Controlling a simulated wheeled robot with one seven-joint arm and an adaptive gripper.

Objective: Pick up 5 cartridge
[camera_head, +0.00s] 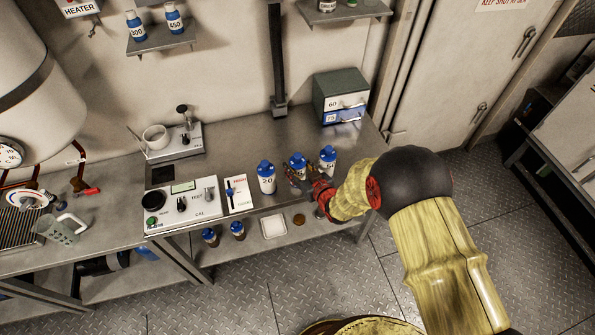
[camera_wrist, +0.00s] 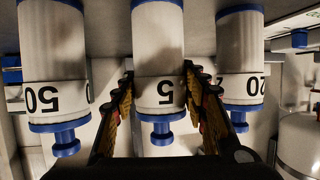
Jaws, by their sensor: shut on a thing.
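The 5 cartridge (camera_wrist: 158,50) is white with a blue cap and hangs upside down in the wrist view, between my two fingers. My gripper (camera_wrist: 159,72) is shut on it, one finger on each side. In the head view the 5 cartridge (camera_head: 297,161) is the middle one of a row on the steel bench, partly hidden by my gripper (camera_head: 306,181). I cannot tell whether it still touches the bench.
The 20 cartridge (camera_head: 266,178) and the 50 cartridge (camera_head: 327,160) stand close on either side. A control panel (camera_head: 183,206) is at the bench's left, and a drawer box (camera_head: 340,97) at the back right. Bare bench (camera_head: 235,135) lies behind the row.

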